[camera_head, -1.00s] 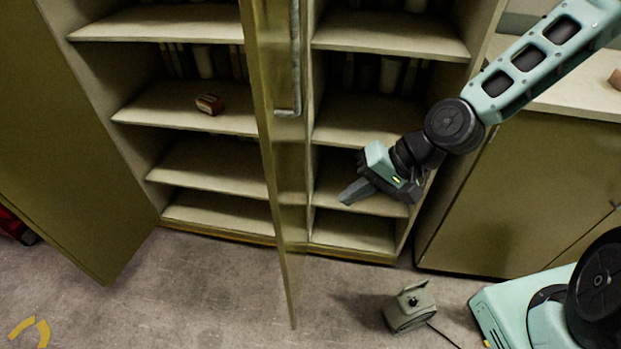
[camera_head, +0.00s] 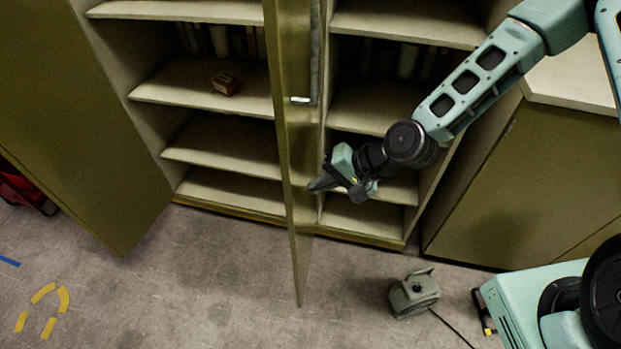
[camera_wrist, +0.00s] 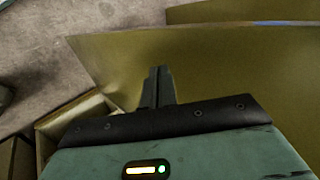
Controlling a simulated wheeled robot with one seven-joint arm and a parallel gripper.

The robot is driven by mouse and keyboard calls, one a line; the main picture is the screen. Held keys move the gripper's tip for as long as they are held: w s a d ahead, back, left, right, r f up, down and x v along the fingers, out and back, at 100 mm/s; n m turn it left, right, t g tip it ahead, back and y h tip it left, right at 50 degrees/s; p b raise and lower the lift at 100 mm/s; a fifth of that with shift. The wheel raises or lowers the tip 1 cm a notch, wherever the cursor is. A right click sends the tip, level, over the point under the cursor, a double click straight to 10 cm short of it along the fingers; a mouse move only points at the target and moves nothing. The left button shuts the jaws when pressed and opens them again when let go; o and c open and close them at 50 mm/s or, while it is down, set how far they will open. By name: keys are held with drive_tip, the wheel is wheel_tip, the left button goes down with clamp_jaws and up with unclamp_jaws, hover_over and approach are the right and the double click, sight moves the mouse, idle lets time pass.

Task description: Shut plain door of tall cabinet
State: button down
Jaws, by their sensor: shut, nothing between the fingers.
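The tall cabinet (camera_head: 230,205) stands open, with pale shelves inside. Its left door (camera_head: 75,120) is swung wide open and shows no handle. A second olive door (camera_head: 303,215) sticks out from the middle, seen nearly edge-on, with a metal bar handle (camera_head: 315,55) high on it. My gripper (camera_head: 313,186) is shut and empty, at the right side of this middle door. In the wrist view my gripper (camera_wrist: 158,72) points at a broad olive panel (camera_wrist: 220,65); I cannot tell whether the fingertips touch it.
A small brown box (camera_head: 225,84) sits on a left shelf. A grey-green device (camera_head: 413,293) with a cord lies on the floor to the right. A low cabinet (camera_head: 530,180) stands at the right. The floor before the middle door is clear.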

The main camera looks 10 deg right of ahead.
drive_tip(key=shift+w+a+p, duration=0.15)
drive_tip(key=shift+a, duration=0.4)
drive_tip(key=shift+w+a+p, duration=0.15)
drive_tip(key=shift+a, duration=0.4)
